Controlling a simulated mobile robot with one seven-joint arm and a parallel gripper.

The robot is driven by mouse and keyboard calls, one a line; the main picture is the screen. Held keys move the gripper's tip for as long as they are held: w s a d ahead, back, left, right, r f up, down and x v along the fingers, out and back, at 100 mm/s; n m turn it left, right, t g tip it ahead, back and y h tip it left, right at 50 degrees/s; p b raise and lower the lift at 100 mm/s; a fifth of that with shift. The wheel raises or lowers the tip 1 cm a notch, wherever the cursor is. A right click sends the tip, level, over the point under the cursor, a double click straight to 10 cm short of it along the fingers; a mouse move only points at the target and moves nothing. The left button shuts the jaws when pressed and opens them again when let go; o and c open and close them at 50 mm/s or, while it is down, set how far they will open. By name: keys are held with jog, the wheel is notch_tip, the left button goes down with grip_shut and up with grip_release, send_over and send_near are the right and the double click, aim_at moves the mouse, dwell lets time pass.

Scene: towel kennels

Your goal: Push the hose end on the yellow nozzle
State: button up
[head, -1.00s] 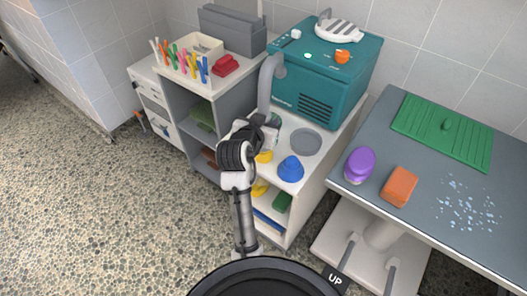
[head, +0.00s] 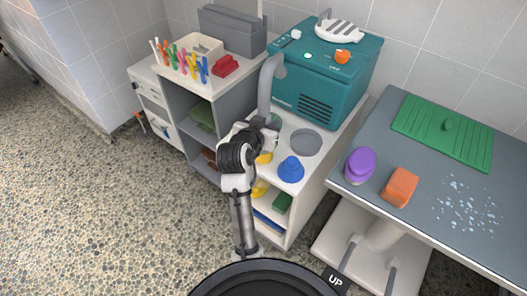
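A grey hose (head: 266,88) comes off the teal dryer (head: 330,75) and hangs down its left side; its lower end is at my gripper and I cannot make it out clearly. My gripper (head: 271,127) is at the bottom of the hose, above the white stand. Its fingers are too small and covered to tell whether they are shut on the hose. The yellow nozzle (head: 265,157) stands on the white stand's top, just below my gripper and partly hidden by my arm. A blue nozzle (head: 291,170) stands to its right.
A grey round disc (head: 306,142) lies on the stand (head: 318,168). A yellow item (head: 260,189) and a green one (head: 283,201) sit on the shelf below. At right, a grey table (head: 420,200) holds a purple-topped container (head: 360,165) and an orange block (head: 399,187).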

jog(key=shift+f, duration=0.35)
dwell(0.5)
notch_tip(320, 180, up, 21)
jog(key=p, duration=1.8)
